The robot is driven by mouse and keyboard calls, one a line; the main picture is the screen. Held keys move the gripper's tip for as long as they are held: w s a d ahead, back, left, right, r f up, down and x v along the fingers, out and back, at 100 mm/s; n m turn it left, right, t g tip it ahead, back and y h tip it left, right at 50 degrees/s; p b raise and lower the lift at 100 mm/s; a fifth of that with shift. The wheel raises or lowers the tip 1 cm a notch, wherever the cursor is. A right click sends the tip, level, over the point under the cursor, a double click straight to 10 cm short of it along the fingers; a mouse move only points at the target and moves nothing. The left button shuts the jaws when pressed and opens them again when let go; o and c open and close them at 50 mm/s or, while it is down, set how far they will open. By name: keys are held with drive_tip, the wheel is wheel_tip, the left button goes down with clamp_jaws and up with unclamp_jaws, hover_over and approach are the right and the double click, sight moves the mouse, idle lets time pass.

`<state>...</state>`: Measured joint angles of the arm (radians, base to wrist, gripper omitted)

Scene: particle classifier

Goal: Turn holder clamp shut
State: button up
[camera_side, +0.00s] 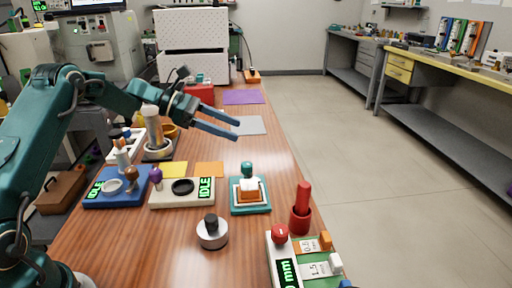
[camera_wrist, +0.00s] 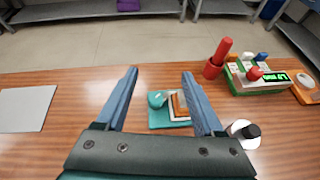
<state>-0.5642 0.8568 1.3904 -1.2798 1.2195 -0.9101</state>
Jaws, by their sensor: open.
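A teal holder (camera_side: 251,208) stands on the bench and carries a white and orange block (camera_side: 249,190). A round teal knob (camera_side: 247,168), which looks like its clamp, is at its far side. In the wrist view the holder (camera_wrist: 160,122) and knob (camera_wrist: 157,99) show between my fingers, with the block (camera_wrist: 178,104) partly behind the right finger. My gripper (camera_side: 237,131) is open and empty, in the air above and beyond the holder in the side view, touching nothing. Its blue fingers are spread in the wrist view (camera_wrist: 160,73). I cannot tell how far the clamp is turned.
A grey cylinder with a black knob (camera_side: 211,233) stands near the holder. A red rod in a red cup (camera_side: 301,208) and a green-and-white device with a display (camera_side: 283,250) are to the right. Two IDLE stations (camera_side: 170,196) are left. A grey mat (camera_side: 248,126) lies farther back.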

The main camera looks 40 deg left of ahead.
drive_tip(key=n, duration=0.1)
approach(246, 163)
drive_tip(key=shift+t, duration=0.3)
drive_tip(key=x, duration=0.5)
drive_tip(key=shift+s+d, duration=0.1)
drive_tip(key=shift+s, duration=0.1)
drive_tip(key=shift+d+f, duration=0.1)
drive_tip(key=shift+f, duration=0.2)
drive_tip(key=shift+x, duration=2.5)
clamp_jaws()
drive_tip(key=shift+w+m+g+h, duration=0.1)
drive_tip(key=shift+m+g+h, duration=0.3)
drive_tip(key=shift+r+m+g, duration=0.1)
drive_tip(key=shift+m+g, duration=0.2)
